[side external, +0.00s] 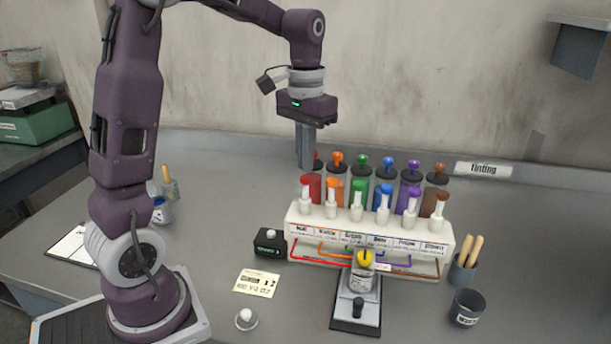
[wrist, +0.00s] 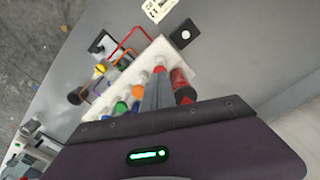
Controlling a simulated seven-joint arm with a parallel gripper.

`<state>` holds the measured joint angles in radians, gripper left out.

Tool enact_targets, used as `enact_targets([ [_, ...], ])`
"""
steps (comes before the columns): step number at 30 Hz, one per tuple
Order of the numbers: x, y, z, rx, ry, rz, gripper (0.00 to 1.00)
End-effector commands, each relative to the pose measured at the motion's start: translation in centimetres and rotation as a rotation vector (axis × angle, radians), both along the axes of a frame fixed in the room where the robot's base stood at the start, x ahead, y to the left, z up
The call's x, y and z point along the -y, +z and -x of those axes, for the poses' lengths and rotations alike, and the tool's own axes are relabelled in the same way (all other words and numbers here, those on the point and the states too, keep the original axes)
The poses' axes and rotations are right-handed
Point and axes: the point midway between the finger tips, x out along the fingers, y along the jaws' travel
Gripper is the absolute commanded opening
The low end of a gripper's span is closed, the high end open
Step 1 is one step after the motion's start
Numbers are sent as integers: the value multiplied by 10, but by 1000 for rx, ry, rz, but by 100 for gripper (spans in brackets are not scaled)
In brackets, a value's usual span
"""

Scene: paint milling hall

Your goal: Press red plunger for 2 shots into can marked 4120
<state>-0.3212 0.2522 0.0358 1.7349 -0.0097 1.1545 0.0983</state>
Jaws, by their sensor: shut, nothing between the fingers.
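The dispenser rack (side external: 292,217) holds a row of paint canisters with coloured knobs. The red canister (side external: 311,188) is at its left end; it also shows in the wrist view (wrist: 181,80). My gripper (side external: 306,166) points down with its fingers shut and empty, at the red canister's top, mostly hiding the red plunger. I cannot tell whether the fingertips touch it. In the wrist view my fingers (wrist: 157,92) overlap the red end of the rack.
A small black box with a white button (side external: 270,243) sits left of the rack. A printed card (side external: 257,283) and a white knob (side external: 246,319) lie nearer. A dark cup (side external: 467,308) and a pot with wooden handles (side external: 462,271) stand at right.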

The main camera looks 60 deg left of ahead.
Motion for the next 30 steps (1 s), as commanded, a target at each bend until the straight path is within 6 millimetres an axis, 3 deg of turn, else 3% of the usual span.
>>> enact_targets([
  [7, 0, -2, 0, -1, 0, 0, 0],
  [30, 0, -33, 0, -1, 0, 0, 0],
])
